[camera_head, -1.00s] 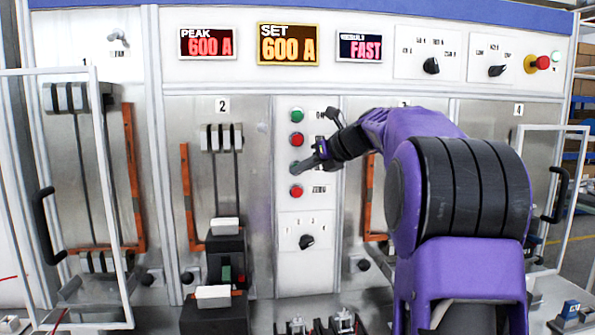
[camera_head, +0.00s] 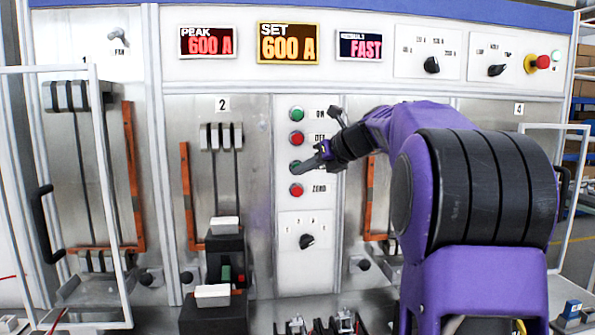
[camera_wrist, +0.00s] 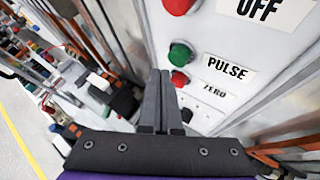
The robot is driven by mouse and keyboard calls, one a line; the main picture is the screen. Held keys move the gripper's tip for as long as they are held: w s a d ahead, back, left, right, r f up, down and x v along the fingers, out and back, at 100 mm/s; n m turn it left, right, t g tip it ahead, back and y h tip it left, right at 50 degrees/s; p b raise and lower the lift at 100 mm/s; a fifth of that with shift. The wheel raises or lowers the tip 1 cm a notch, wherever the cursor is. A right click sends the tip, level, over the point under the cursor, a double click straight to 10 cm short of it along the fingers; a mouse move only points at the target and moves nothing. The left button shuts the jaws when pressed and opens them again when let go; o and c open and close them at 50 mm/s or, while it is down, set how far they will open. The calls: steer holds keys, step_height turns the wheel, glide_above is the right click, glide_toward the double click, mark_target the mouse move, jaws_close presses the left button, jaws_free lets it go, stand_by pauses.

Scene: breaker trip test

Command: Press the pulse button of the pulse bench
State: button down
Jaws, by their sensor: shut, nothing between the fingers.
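The pulse bench's narrow white button panel (camera_head: 308,255) stands upright in the middle of the head view. The green pulse button (camera_wrist: 181,53), labelled PULSE, is in the upper middle of the wrist view. It is third in the button column in the head view (camera_head: 294,166), partly covered by my fingers. My gripper (camera_wrist: 160,74) is shut and empty, its fingertips pointing at the panel just below and left of the pulse button in the wrist view. Contact cannot be told from these frames. The red ZERO button (camera_wrist: 179,79) lies just right of the fingertips.
The green ON button (camera_head: 296,114) and red OFF button (camera_head: 296,139) sit above; a black rotary knob (camera_head: 307,241) sits below. Displays read PEAK 600 A, SET 600 A and FAST (camera_head: 360,47). A breaker (camera_head: 225,265) stands left of the panel.

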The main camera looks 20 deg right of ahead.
steer(key=s, duration=0.2)
steer(key=s+a+b, duration=0.1)
steer(key=s, duration=0.1)
steer(key=shift+s, duration=0.25)
stand_by(0.6)
